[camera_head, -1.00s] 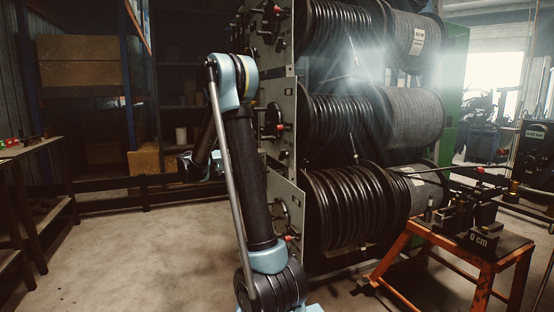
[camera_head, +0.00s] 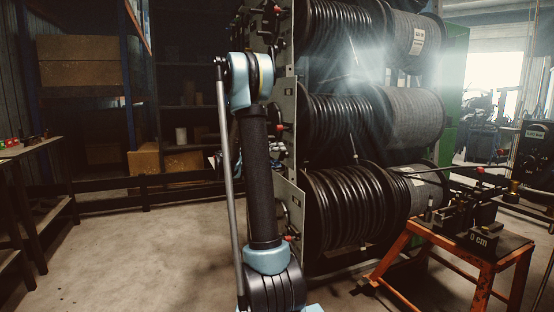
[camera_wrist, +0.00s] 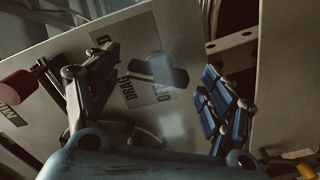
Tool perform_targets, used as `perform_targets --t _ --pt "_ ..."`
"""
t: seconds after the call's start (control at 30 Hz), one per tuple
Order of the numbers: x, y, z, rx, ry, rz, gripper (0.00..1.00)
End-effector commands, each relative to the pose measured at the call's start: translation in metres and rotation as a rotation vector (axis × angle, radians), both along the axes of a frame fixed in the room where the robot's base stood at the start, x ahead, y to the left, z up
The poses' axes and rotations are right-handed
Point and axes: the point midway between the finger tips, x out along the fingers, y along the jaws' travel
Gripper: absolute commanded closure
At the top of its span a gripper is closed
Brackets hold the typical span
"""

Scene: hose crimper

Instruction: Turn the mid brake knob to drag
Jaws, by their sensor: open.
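In the wrist view a black bar-shaped knob (camera_wrist: 158,71) sits on a pale panel (camera_wrist: 60,50) that looks tilted in the picture. Printed labels lie around it: DRAG (camera_wrist: 127,88), one that seems to read OFF (camera_wrist: 170,97), and one partly hidden by the left finger. Which label the knob points at I cannot tell. My gripper (camera_wrist: 160,62) is open, its blue-padded fingers on either side of the knob, with no clear contact. In the head view the mid panel (camera_head: 285,105) is partly behind my arm, and the gripper is mostly hidden.
A red-ended handle (camera_wrist: 14,87) juts out left of my gripper in the wrist view. In the head view, hose reels (camera_head: 340,125) stand right of the panels. An orange stand (camera_head: 480,265) is at the right. The floor at left front is clear.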

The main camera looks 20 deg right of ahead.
Motion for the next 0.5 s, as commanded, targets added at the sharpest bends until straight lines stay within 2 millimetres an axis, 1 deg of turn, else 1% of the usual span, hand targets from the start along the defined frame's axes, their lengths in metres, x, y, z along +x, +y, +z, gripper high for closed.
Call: perform_targets --t 0.1,0.33,0.37,0.4,0.47,0.5 --pt "0.0001 -0.0034 0.0000 0.000 0.000 0.000 0.25" --pt "0.0001 -0.0035 0.0000 0.000 0.000 0.000 0.25" --pt "0.0001 -0.0035 0.0000 0.000 0.000 0.000 0.32" --pt "0.0001 -0.0035 0.0000 0.000 0.000 0.000 0.41" --pt "0.0001 -0.0035 0.0000 0.000 0.000 0.000 0.54" --pt "0.0002 -0.0034 -0.0001 0.000 0.000 0.000 0.64"
